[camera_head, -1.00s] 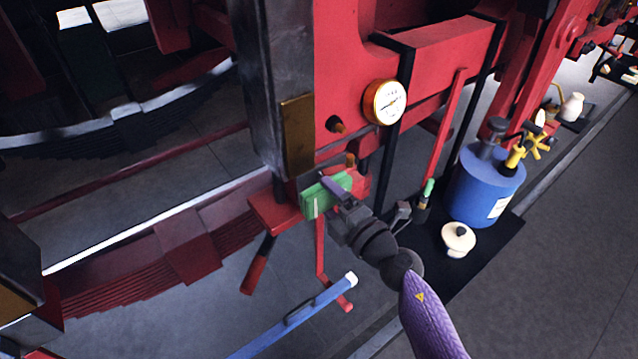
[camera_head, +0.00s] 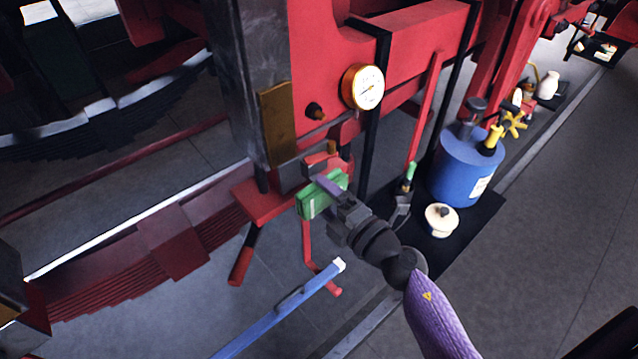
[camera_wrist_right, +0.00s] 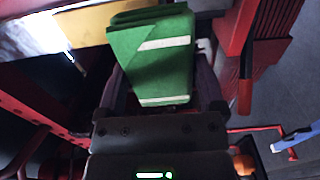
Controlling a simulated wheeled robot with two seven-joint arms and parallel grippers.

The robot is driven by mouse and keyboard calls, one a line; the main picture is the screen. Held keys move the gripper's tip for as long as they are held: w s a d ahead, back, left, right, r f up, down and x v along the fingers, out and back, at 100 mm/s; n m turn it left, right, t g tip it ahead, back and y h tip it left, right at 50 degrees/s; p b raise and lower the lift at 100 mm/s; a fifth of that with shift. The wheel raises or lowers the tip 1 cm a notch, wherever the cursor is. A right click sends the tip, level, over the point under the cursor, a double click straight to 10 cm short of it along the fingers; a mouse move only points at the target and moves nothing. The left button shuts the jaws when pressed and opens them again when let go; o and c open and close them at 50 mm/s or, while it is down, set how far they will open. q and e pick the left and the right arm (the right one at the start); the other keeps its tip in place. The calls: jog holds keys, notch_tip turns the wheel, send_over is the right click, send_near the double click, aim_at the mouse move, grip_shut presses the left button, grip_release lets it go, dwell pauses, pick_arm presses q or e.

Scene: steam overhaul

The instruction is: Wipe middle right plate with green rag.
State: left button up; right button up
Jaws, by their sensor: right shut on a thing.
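My right gripper (camera_head: 328,192) is shut on a folded green rag (camera_head: 311,204) with a pale stripe. In the right wrist view the rag (camera_wrist_right: 150,60) sticks out ahead of the jaws and covers part of what lies behind it. A brass-coloured upright plate (camera_head: 277,125) sits on the dark metal post, above and left of the rag in the head view. In the right wrist view the plate (camera_wrist_right: 92,24) shows beside the rag's upper left. I cannot tell whether the rag touches it. My left gripper is not in view.
A red frame with a round gauge (camera_head: 363,87) stands close above my right gripper. A red ledge (camera_head: 262,202) and a blue bar (camera_head: 285,308) lie nearby.

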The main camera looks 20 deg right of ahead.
aim_at(282, 161)
jog(key=shift+x, duration=3.55)
jog(key=shift+w+a, duration=0.25)
jog(key=shift+w, duration=0.2)
notch_tip(282, 161, up, 4)
jog(key=p, duration=0.5)
jog(key=shift+s+r, duration=0.1)
jog(key=f+b, duration=0.4)
jog(key=shift+w+f, duration=0.25)
jog(key=shift+f, duration=0.05)
jog(key=shift+a+r, duration=0.1)
